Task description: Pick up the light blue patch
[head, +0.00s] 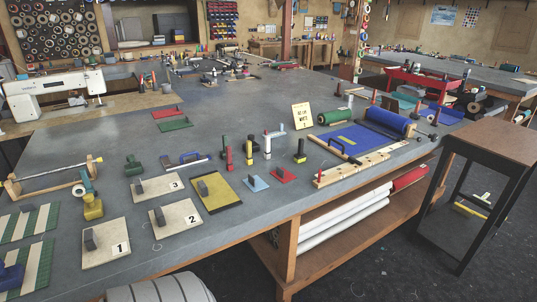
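The light blue patch (257,184) is a small flat square lying on the grey worktable (290,212). A small upright block stands on it. It lies between the yellow patch (224,201) on its left and a small red patch (284,180) on its right. Nothing covers it apart from its own block. Neither of my grippers shows in the head view.
White boards numbered 1 (99,258), 2 (168,226) and 3 (149,197) lie to the left. Upright coloured tools, including a red one (229,158), stand just behind the patch. A blue roll (387,122) lies at right. The table's front edge is clear below the patch.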

